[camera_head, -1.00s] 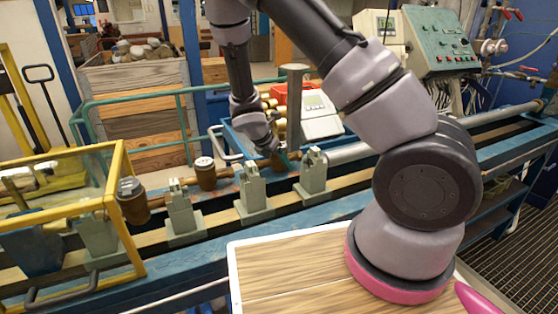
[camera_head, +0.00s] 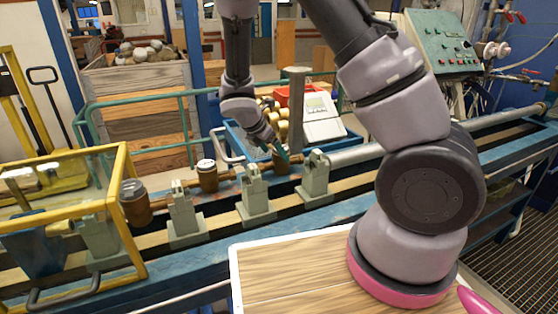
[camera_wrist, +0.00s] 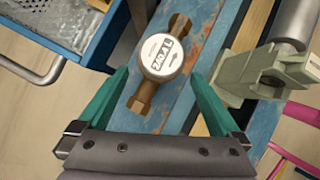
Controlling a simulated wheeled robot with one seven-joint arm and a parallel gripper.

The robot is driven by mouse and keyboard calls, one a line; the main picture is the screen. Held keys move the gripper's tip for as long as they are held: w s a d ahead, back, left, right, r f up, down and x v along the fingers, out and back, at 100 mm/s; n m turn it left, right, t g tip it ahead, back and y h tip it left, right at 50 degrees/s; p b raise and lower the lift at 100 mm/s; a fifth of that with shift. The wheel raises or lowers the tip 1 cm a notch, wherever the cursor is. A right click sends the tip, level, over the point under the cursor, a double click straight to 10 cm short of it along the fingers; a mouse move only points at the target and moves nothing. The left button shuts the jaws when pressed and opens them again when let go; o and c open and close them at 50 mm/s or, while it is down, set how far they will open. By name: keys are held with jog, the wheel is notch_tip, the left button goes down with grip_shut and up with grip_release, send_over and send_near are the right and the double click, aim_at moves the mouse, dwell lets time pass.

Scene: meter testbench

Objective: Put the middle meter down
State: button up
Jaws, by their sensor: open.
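A meter with a brown body, brass ends and a white dial (camera_wrist: 161,55) shows in the wrist view. It lies over the blue beam, its ends free of any pipe. My gripper (camera_wrist: 159,76) is open, with one green finger on each side of the meter and gaps showing on both sides. In the head view, my gripper (camera_head: 281,151) is at the bench and partly hides this meter (camera_head: 281,164). Two more brown meters, one with a white top (camera_head: 207,175) and one at far left (camera_head: 135,203), sit in the row.
Grey-green supports (camera_head: 255,193) stand along the bench, one (camera_head: 315,175) just right of the meter and holding a thick pipe (camera_head: 357,153). A blue tray (camera_head: 240,140) with brass pieces and a white display box (camera_head: 322,128) is behind. A yellow-framed guard (camera_head: 122,200) is at left.

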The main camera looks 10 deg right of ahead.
jog(key=s+d+r+m+y, duration=0.1)
jog(key=s+d+r+m, duration=0.15)
jog(key=r+m, duration=0.35)
jog(key=s+d+r+m+y, duration=0.2)
jog(key=s+r+m, duration=0.25)
jog(key=r, duration=0.45)
jog(key=s+d+r+m+y, duration=0.1)
jog(key=s+d+r+m, duration=0.1)
jog(key=r+m, duration=0.4)
jog(key=s+d+r+m+t+y, duration=0.2)
jog(key=s+r+m+t+y, duration=0.1)
jog(key=s+r+m, duration=0.9)
jog(key=shift+d+t, duration=0.15)
jog(key=shift+t, duration=0.15)
jog(key=shift+m, duration=0.25)
